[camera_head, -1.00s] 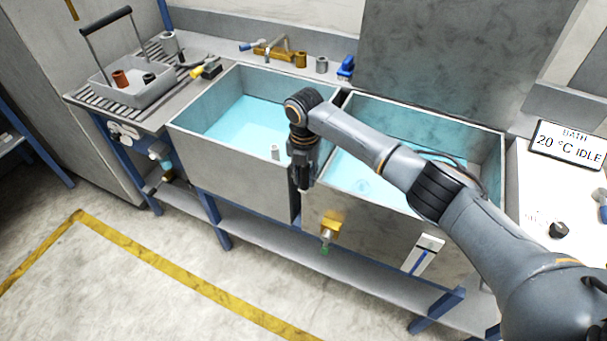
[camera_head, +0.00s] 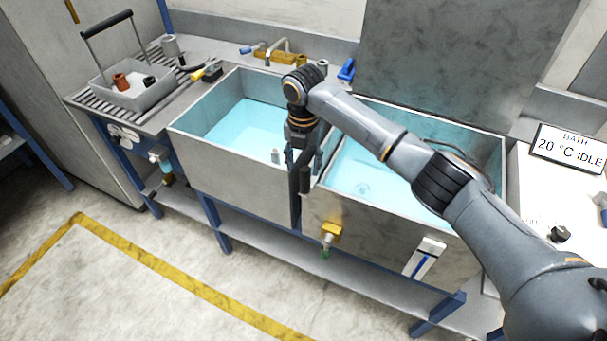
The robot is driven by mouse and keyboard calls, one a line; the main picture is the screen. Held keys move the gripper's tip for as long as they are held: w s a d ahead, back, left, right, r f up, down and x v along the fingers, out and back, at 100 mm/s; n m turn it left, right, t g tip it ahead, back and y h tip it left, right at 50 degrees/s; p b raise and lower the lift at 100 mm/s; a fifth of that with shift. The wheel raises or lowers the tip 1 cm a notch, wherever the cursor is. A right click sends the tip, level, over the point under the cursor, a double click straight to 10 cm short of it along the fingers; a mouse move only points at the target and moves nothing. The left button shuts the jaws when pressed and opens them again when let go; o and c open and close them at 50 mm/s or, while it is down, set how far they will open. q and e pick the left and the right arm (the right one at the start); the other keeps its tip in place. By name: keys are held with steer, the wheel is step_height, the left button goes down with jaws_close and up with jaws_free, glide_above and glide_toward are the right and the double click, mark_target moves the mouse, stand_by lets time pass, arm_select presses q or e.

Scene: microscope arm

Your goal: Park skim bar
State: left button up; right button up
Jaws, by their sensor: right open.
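My right gripper (camera_head: 307,172) hangs fingers down over the divider between the two water basins, near their front edge. Its fingers are spread and I see nothing clearly held between them. I cannot pick out a skim bar with certainty; the gripper and wrist hide part of the divider. The left basin (camera_head: 225,175) and the right basin (camera_head: 375,245) both hold light blue water. My left gripper is not in view.
A small grey post (camera_head: 275,156) shows at the left basin's front wall. A wire-handled tray (camera_head: 135,92) stands on the slatted drainer at left. A brass valve (camera_head: 330,230) juts from the front. A display (camera_head: 567,146) reads "BATH 20 °C IDLE".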

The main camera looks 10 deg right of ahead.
step_height(320, 180, up, 6)
steer(key=shift+r, duration=0.1)
stand_by(0.5)
